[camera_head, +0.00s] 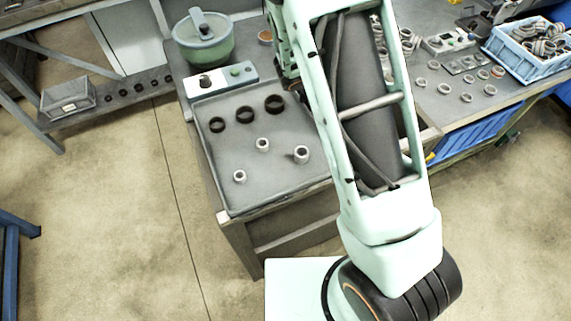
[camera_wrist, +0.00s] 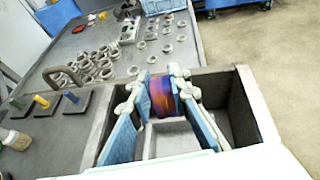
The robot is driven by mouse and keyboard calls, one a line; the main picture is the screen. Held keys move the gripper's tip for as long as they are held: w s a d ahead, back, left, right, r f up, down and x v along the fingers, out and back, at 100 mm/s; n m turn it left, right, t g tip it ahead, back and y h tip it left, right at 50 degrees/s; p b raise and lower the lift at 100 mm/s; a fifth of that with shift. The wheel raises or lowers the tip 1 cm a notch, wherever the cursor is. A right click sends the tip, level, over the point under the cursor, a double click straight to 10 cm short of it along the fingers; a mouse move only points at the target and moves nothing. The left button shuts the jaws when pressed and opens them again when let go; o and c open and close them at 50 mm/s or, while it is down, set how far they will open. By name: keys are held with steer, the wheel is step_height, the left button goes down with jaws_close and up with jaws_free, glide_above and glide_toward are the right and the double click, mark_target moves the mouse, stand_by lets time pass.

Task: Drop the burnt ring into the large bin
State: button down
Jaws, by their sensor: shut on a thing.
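In the wrist view my gripper (camera_wrist: 164,84) is shut on a burnt ring (camera_wrist: 162,101), coloured purple and orange. The ring sits between the two finger ends. Below the fingers is a grey open bin (camera_wrist: 258,104) with dividing walls. The ring appears over the bin's middle part, close to its far wall; its height above the bin is hard to tell. A wide dark compartment (camera_wrist: 236,125) opens at the right. The fingers cover much of the left and middle compartments. In the head view my arm hides the gripper, the held ring and the bin.
Loose metal rings (camera_wrist: 95,66) lie on the bench beyond the bin, with a blue crate (camera_head: 527,50) behind. A tray (camera_head: 222,170) holds several dark and pale rings. A control box (camera_head: 221,80) and a green pot (camera_head: 203,42) stand behind it.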

steer(key=c, duration=1.7)
jaws_free()
steer(key=shift+c, duration=0.2)
steer(key=shift+a, duration=0.1)
steer(key=v, duration=1.2)
